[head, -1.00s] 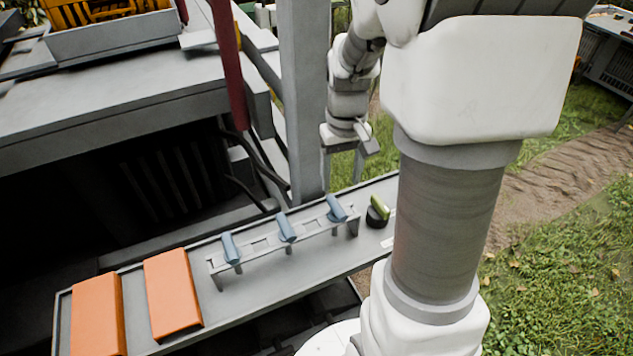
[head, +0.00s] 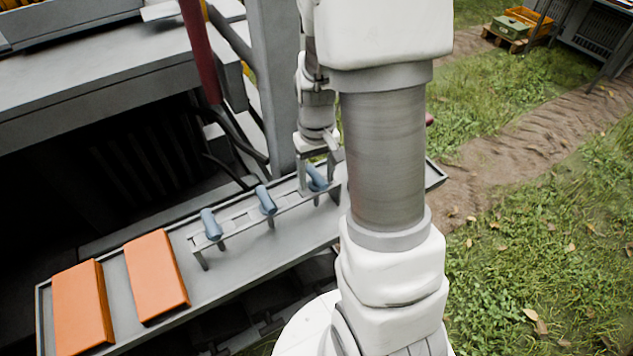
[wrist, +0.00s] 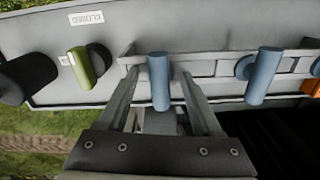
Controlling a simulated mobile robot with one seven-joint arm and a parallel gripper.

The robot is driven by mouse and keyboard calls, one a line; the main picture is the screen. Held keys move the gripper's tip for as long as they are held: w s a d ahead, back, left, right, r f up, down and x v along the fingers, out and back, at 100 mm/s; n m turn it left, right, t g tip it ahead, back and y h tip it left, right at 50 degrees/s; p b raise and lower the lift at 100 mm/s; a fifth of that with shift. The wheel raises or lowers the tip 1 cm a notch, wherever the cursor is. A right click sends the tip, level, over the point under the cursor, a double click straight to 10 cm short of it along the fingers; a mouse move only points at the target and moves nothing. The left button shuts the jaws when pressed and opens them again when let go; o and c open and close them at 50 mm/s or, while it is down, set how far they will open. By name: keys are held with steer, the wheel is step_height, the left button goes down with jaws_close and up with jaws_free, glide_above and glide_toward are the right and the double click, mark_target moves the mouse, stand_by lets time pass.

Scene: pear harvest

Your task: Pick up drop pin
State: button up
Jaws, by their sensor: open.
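Three blue drop pins stand in a grey rack (head: 238,228) on the tray: a left one (head: 211,224), a middle one (head: 266,200) and a right one (head: 317,178). My gripper (head: 320,186) points down over the right pin. In the wrist view, my open gripper (wrist: 159,76) has one finger on each side of this pin (wrist: 160,88), with gaps showing between pin and fingers. I cannot tell how deep the fingers reach. The middle pin (wrist: 264,76) stands to the right in the wrist view.
A green lever (wrist: 81,68) sits beside a "CLOSED" label (wrist: 86,18) and a black cylinder (wrist: 28,78). Two orange blocks (head: 82,305) (head: 156,274) lie at the tray's left end. A grey post (head: 275,85) rises close behind my gripper. Grass lies to the right.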

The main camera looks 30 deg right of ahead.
jaws_close()
stand_by(0.3)
